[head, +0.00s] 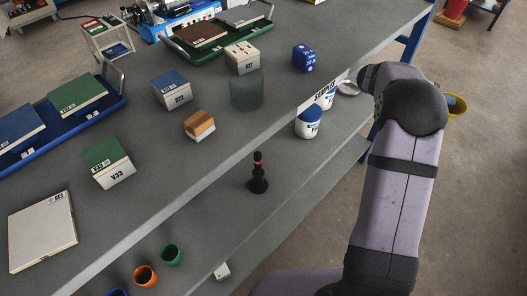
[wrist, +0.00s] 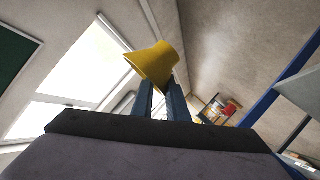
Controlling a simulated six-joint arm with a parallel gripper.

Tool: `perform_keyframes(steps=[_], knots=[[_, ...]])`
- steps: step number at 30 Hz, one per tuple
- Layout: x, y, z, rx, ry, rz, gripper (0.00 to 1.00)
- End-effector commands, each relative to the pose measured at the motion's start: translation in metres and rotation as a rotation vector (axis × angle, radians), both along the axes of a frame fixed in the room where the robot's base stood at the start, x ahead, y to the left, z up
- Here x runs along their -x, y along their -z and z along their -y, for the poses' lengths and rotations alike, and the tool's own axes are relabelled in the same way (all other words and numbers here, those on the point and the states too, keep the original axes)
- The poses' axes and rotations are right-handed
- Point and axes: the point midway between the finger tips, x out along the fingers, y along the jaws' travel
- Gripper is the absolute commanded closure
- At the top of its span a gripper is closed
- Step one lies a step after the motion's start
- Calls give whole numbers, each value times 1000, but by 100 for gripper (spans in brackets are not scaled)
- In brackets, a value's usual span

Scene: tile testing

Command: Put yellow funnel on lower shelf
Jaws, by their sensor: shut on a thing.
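In the head view my arm covers the right side, and my gripper cannot be made out. A yellow rim (head: 458,106) shows behind the arm; I cannot tell what it is. The lower shelf (head: 222,236) runs below the front edge of the upper surface.
A black object with a red band (head: 258,178), an orange cup (head: 145,275), a green cup (head: 171,255) and white jars (head: 309,123) stand on the lower shelf. Bare room lies between them. Boxes and trays stand on the upper surface (head: 140,205). Blue framing (wrist: 275,92) shows at right.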

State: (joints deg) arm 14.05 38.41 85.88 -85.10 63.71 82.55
Motion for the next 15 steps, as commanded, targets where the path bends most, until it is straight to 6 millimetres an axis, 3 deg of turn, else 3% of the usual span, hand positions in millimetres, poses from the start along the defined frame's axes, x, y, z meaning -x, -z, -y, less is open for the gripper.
perform_keyframes(steps=[3, 9, 15], knots=[[11, 25, 16, 0, 26, -2, 100], [25, 57, 27, -2, 37, -4, 100], [20, 66, -8, -1, -24, -4, 100]])
